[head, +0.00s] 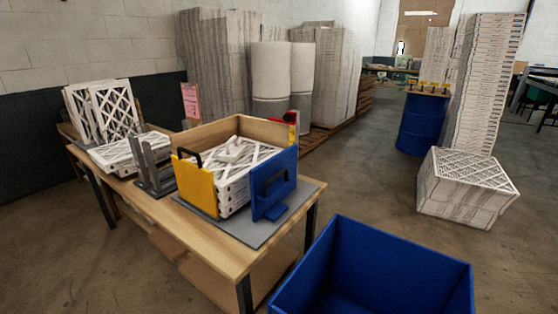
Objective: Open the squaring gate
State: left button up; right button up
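A box-like fixture with wooden walls (262,131) stands on a grey mat (244,228) on the wooden table. A yellow panel (195,190) with a black handle closes part of its left front side. A blue panel (273,185) with a black handle stands upright at its right front, with a blue foot at its base. Which panel is the squaring gate I cannot tell. White lattice filters (232,178) lie stacked inside, partly hidden by both panels. Neither of my grippers shows in the head view.
A grey slotted stand (153,165) and more white filters (123,152) are left of the fixture. A large blue bin (400,260) stands on the floor in front right of the table. A filter stack (465,190) and a blue drum (421,124) are farther right, with open floor between.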

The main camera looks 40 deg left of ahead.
aim_at(195, 184)
jog(key=u, duration=1.85)
